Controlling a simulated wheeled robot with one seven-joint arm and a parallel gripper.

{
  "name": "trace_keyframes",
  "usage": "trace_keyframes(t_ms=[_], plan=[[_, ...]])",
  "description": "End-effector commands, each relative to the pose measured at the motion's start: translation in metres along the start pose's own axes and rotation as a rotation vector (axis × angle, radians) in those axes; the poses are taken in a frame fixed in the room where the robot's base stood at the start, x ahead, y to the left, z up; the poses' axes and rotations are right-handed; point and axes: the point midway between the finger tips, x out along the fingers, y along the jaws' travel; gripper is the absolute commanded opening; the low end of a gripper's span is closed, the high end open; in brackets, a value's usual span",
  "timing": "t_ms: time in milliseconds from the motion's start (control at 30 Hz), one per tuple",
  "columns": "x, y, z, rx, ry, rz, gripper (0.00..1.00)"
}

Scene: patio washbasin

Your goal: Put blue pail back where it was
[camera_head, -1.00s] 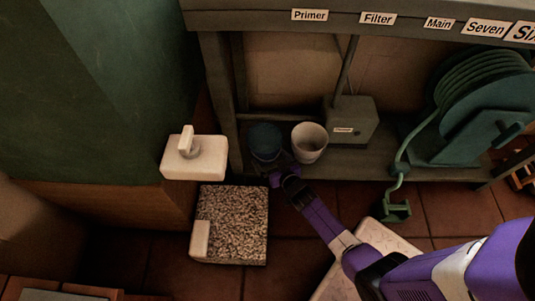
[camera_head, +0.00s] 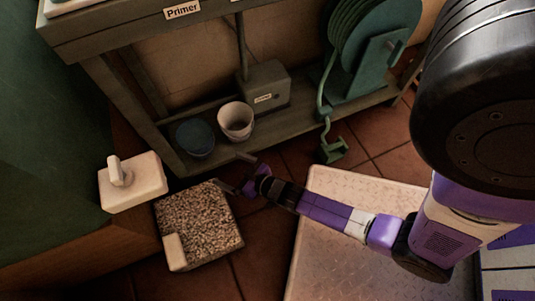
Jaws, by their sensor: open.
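The blue pail (camera_head: 195,138) stands upright on the lower shelf (camera_head: 290,128) of the grey-green bench, at its left end. A whitish pail (camera_head: 236,121) stands just to its right. My gripper (camera_head: 234,173) is open and empty, in front of the shelf's edge and to the lower right of the blue pail. It is apart from both pails. The inside of the blue pail is too dark to make out.
A grey box (camera_head: 264,90) with a rod and a green hose reel (camera_head: 368,60) stand further right on the shelf. A speckled block (camera_head: 199,224) and a white dispenser-like block (camera_head: 132,183) are at the left. A pale ridged plate (camera_head: 345,245) lies on the tiled floor.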

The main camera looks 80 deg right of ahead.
Motion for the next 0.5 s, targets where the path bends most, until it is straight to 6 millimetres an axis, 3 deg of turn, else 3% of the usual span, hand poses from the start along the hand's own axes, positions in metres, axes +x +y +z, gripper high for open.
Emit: trace_keyframes(t_ms=[33,267,500], plan=[[-0.029,-0.009,-0.004,-0.022,0.001,-0.027,1.00],[-0.138,-0.046,-0.052,-0.100,0.029,-0.137,1.00],[-0.239,-0.076,-0.132,-0.154,0.057,-0.243,1.00]])
